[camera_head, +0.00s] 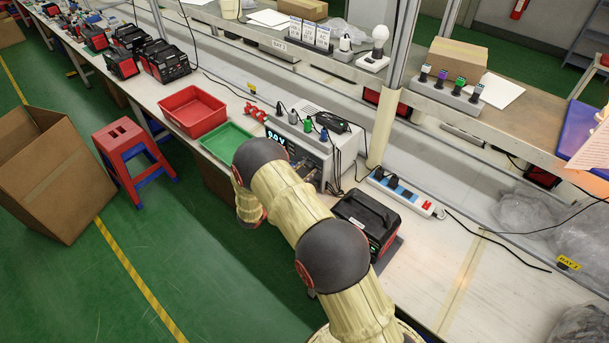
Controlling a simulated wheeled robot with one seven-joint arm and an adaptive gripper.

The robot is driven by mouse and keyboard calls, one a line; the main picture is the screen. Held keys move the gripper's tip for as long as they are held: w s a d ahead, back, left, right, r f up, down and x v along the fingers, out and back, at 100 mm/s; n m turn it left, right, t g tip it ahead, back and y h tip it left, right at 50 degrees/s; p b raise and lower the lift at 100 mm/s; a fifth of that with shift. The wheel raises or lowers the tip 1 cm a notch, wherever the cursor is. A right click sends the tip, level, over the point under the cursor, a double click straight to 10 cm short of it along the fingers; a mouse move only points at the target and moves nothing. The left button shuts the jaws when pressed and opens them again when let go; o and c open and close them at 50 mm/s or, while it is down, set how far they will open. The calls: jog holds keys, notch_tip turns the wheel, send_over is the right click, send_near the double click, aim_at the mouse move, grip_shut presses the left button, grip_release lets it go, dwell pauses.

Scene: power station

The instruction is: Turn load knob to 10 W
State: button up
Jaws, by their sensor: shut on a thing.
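The grey test instrument (345,150) with a lit display (277,136) stands on the bench at the centre. The display shows digits and a V, too small to read surely. Part of its front panel shows at the lower right, with dark round parts near my arm. I cannot tell which part is the load knob, or its setting. My arm reaches up from the bottom and bends down in front of the instrument, covering much of its front. My gripper is hidden behind my arm, so its hold on anything cannot be seen.
A red tray (193,110) and green tray (227,141) lie left of the instrument. A black power pack (366,222) and a power strip (403,192) lie to its right. A red stool (128,150) and cardboard box (45,170) stand on the floor. The right bench is mostly clear.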

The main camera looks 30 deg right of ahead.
jog(key=shift+m+b, duration=0.9)
jog(key=shift+m, duration=0.3)
jog(key=o, duration=1.2)
jog(key=shift+c, duration=0.2)
jog(key=shift+a, duration=0.15)
jog(key=v, duration=1.1)
jog(key=shift+a, duration=0.35)
jog(key=shift+s, duration=0.1)
